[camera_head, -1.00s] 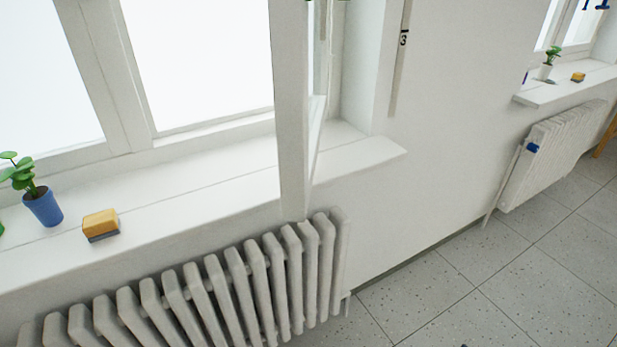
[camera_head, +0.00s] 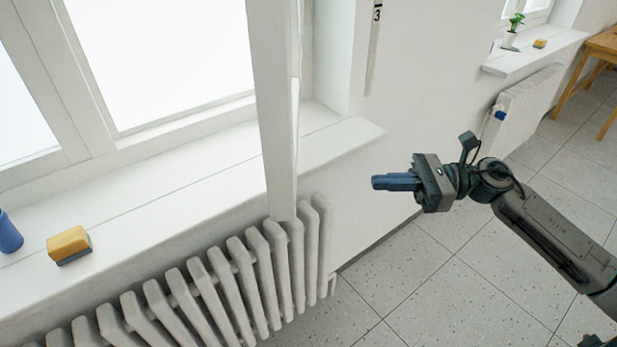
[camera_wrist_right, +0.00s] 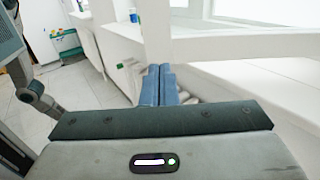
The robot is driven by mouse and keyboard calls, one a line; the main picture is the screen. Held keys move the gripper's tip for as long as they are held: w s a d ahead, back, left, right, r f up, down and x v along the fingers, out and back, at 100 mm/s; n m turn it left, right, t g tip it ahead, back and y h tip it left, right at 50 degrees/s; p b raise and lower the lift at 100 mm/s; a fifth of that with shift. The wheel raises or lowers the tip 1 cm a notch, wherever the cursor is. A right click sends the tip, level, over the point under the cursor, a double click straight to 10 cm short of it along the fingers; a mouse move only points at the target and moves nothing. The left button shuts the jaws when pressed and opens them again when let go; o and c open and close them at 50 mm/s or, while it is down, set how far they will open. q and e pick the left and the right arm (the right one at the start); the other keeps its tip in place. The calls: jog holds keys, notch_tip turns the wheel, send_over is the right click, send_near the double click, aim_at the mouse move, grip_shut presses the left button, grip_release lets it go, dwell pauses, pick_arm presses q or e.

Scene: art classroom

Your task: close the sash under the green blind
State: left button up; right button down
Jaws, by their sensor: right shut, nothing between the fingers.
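The white window sash (camera_head: 272,120) stands open in the head view, swung out from the frame over the sill and seen nearly edge-on. Its lower corner reaches out past the sill's front edge, above the radiator. The green blind is out of view. My right gripper (camera_head: 376,182) is shut and empty, its blue fingers pointing left toward the sash. It is apart from the sash, to its right, in front of the wall. In the right wrist view its shut fingers (camera_wrist_right: 158,86) show below a white frame bar (camera_wrist_right: 240,46). My left gripper is out of view.
A white sill (camera_head: 160,185) runs under the window, with a yellow sponge-like block (camera_head: 69,244) and a blue pot (camera_head: 8,235) at left. A ribbed radiator (camera_head: 225,280) stands below. A second sill (camera_head: 535,53) and radiator (camera_head: 525,105) are farther right. The floor between is clear.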

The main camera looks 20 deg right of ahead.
jog(key=p+x, duration=0.6)
jog(key=x, duration=0.7)
jog(key=shift+w+a, duration=0.2)
dwell(0.4)
